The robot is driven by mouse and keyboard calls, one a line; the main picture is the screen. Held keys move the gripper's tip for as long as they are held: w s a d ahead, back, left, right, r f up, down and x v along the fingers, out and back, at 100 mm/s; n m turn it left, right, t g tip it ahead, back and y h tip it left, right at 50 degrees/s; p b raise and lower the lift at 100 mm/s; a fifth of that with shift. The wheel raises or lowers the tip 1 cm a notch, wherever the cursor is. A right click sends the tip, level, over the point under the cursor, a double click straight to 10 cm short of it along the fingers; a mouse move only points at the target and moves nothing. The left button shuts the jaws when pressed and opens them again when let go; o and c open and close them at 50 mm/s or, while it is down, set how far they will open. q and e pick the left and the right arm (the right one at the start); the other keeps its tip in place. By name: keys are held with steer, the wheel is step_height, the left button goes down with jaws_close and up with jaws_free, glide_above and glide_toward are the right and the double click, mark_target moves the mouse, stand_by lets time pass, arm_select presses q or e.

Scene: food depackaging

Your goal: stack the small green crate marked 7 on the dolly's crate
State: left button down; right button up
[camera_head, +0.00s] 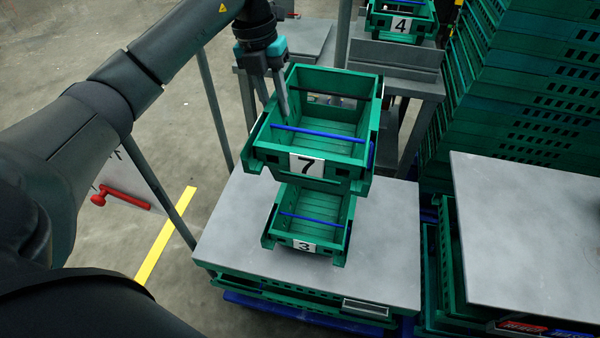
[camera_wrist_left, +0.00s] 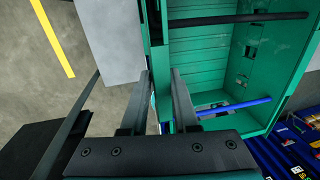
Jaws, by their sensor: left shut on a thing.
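The small green crate marked 7 (camera_head: 308,166) is empty, with blue and black bars across it. My left gripper (camera_head: 274,106) is shut on its left wall; the wrist view shows the fingers (camera_wrist_left: 161,88) on either side of that wall. The crate looks about level. Directly below it in the head view is a similar green crate marked 3 (camera_head: 304,245), which stands on a grey board (camera_head: 235,232) over the blue dolly (camera_head: 285,309). Crate 7 hides the back of crate 3. I cannot tell whether the two crates touch. My right gripper is not in view.
A crate marked 4 (camera_head: 401,25) stands on a grey stand at the back. Tall stacks of green crates (camera_head: 530,70) rise at the right. Another grey board (camera_head: 525,230) lies at the right. The grey board has free room around crate 3.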

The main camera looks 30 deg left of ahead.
arm_select(q)
steer(key=shift+f+b, duration=2.3)
steer(key=shift+f, duration=6.35)
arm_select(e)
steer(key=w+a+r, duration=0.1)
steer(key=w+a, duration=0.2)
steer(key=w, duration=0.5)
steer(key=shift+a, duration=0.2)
arm_select(q)
steer(key=shift+f, duration=0.1)
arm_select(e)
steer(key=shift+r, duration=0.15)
arm_select(q)
steer(key=c, duration=0.7)
jaws_free()
steer(key=shift+f, duration=0.1)
